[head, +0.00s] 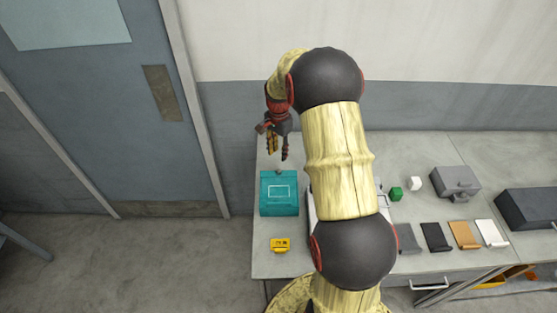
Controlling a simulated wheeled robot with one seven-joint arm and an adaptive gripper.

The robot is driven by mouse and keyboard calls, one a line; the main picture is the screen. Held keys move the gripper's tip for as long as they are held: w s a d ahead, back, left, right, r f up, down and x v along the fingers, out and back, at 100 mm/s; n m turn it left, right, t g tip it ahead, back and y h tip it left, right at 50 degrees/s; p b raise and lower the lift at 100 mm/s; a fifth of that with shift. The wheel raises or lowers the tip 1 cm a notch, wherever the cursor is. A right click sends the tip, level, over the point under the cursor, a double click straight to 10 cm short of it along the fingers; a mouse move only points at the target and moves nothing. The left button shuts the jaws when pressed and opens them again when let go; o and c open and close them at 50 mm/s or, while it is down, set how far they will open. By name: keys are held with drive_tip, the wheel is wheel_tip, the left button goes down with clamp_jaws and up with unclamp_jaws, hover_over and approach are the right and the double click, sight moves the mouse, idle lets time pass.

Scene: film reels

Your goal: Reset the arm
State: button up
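My gripper (278,150) hangs at the end of my yellow and black arm, above the far left part of the table. Its two fingers point down and stand slightly apart, with nothing visible between them. A teal box (279,193) lies on the table just nearer than the gripper. My arm bends over the middle of the table and hides part of it, including most of a pale object behind it.
A wall stands behind; a door (110,100) is left.

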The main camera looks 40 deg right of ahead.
wheel_tip(320, 180, up, 2)
drive_tip(key=shift+n, duration=0.3)
idle(0.5)
drive_tip(key=s+a+r+n+t+b, duration=0.2)
drive_tip(key=s+a+r+n, duration=0.2)
drive_tip(key=s+a, duration=0.4)
drive_tip(key=s+a+r+n+t+b, duration=0.1)
drive_tip(key=s+a+r+n+b, duration=0.2)
drive_tip(key=s+a, duration=0.6)
drive_tip(key=s+a+r+n+t+b, duration=0.2)
drive_tip(key=s+a+r+n+b, duration=0.1)
drive_tip(key=s+a+r+n, duration=0.4)
drive_tip(key=shift+s+a+n+t, duration=0.3)
drive_tip(key=shift+s+a+n, duration=0.7)
drive_tip(key=shift+a, duration=0.5)
